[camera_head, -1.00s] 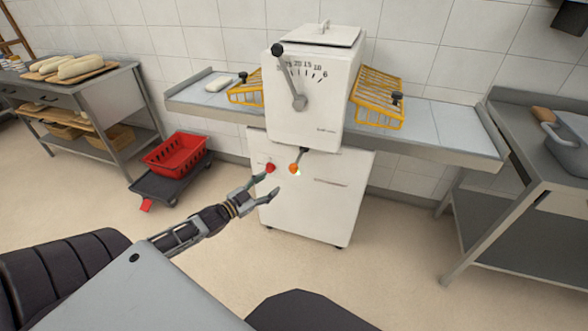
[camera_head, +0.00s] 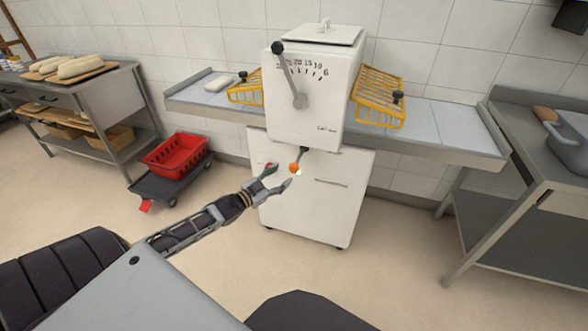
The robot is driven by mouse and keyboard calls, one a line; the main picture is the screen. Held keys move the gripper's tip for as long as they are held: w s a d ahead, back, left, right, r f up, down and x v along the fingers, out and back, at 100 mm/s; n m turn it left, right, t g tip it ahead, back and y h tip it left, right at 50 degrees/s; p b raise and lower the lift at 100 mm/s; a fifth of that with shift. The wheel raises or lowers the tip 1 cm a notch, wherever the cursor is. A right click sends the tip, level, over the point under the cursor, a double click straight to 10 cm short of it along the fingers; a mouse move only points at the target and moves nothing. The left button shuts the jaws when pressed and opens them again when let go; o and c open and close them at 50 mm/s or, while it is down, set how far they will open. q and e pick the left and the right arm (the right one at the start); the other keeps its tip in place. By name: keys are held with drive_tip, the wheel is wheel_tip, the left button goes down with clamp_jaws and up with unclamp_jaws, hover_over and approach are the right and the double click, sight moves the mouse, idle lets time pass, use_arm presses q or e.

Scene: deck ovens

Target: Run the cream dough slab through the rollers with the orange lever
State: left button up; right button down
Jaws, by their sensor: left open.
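The dough sheeter (camera_head: 305,95) stands against the wall, with a scale and a grey lever (camera_head: 290,75) on its front. The orange lever knob (camera_head: 294,168) hangs on a short stem below the sheeter head. The small cream dough slab (camera_head: 218,84) lies flat on the left belt table (camera_head: 205,100). My left gripper (camera_head: 282,175) is open, its fingers pointing at the orange knob, close by its left side. I cannot tell whether it touches. The upper finger partly covers a red button. The rollers are hidden inside the housing. My right gripper is out of view.
Yellow wire guards (camera_head: 377,96) flank the head on both sides. A red crate (camera_head: 175,155) sits on a dark dolly at left. A bench with loaves (camera_head: 80,68) stands at far left, a grey worktable (camera_head: 520,160) at right. The floor before the sheeter is clear.

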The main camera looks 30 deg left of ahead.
sight(294, 168)
use_arm(q)
drive_tip(key=shift+b+x, duration=0.7)
drive_tip(key=shift+x, duration=3)
drive_tip(key=shift+w+d, duration=0.15)
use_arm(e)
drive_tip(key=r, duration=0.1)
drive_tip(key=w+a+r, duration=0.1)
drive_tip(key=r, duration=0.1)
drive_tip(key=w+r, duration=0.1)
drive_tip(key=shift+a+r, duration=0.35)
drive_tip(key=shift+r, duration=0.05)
use_arm(q)
drive_tip(key=c, duration=0.8)
clamp_jaws()
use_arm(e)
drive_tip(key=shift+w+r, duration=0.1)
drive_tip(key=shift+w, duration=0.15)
